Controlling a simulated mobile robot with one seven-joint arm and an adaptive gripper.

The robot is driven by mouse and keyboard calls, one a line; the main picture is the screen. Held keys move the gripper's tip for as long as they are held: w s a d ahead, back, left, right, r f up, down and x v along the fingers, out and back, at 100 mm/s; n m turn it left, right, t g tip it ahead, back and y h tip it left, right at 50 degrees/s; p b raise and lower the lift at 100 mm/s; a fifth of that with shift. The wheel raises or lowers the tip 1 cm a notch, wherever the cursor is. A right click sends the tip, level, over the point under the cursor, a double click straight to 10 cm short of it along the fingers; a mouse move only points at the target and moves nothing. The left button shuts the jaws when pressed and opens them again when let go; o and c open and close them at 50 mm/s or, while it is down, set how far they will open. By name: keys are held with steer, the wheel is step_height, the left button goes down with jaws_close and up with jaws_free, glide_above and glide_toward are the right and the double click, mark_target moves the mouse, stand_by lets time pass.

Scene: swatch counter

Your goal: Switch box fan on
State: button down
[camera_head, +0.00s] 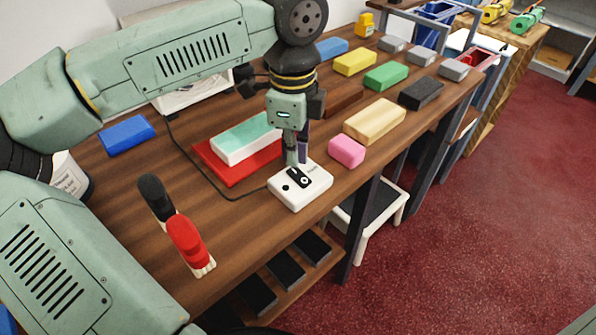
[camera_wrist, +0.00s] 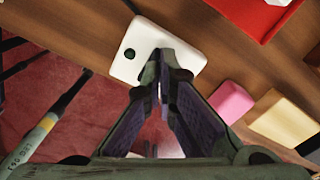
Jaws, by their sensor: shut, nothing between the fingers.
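A white switch box (camera_head: 301,188) with a black rocker switch (camera_head: 298,178) and a dark round spot sits near the counter's front edge. A dark cable runs from it back across the counter. My gripper (camera_head: 297,163) is shut and empty, pointing down just at the box's far side, close to the rocker. In the wrist view my fingertips (camera_wrist: 162,58) overlap the white box (camera_wrist: 142,40) and hide the rocker. I cannot tell whether they touch it. A white appliance (camera_head: 195,92), perhaps the box fan, stands at the back, mostly behind my arm.
A pink block (camera_head: 347,151) and a tan block (camera_head: 375,121) lie right of the box. A red slab (camera_head: 215,160) with a white and teal block (camera_head: 246,138) lies behind it. The floor right is clear.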

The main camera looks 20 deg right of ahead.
mark_target(294, 171)
steer(key=shift+f+b, duration=1.2)
stand_by(0.8)
steer(key=shift+r, duration=0.1)
steer(key=shift+r+p, duration=1.9)
steer(key=shift+r, duration=1.55)
